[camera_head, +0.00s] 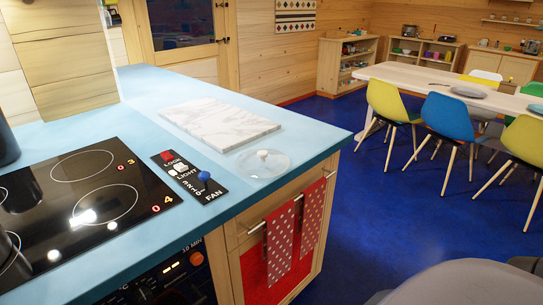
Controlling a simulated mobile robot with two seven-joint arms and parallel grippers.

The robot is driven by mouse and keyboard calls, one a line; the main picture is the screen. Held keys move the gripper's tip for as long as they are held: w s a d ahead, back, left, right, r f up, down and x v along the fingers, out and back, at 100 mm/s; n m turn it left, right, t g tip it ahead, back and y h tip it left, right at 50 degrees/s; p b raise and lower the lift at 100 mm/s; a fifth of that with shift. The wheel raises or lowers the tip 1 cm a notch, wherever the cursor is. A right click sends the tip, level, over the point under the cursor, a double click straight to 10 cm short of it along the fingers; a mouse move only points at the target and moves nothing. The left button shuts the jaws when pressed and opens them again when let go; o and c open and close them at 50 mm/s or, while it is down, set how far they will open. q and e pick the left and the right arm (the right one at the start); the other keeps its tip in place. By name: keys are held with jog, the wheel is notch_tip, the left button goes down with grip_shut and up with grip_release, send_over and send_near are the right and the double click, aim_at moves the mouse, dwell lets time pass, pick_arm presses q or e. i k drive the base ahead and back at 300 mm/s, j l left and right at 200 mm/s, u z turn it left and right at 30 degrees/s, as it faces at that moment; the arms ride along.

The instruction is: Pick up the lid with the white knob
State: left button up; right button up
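The lid is a clear, round glass disc (251,168) with a white knob (263,154) on top. It lies flat, knob up, on the light blue counter near its right front edge. It is just in front of a white marble board and to the right of the black control panel. Nothing covers it. Neither of my grippers shows in this view.
The marble board (219,124) lies behind the lid. A black cooktop (80,205) is at left. Two red dotted towels (279,245) (311,217) hang below the counter edge. Blue floor (385,225) is open to the right.

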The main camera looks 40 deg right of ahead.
aim_at(257, 164)
jog(key=z, duration=1.15)
jog(key=u, duration=1.8)
jog(key=l, duration=1.05)
jog(key=k+l, duration=0.15)
jog(key=l, duration=0.85)
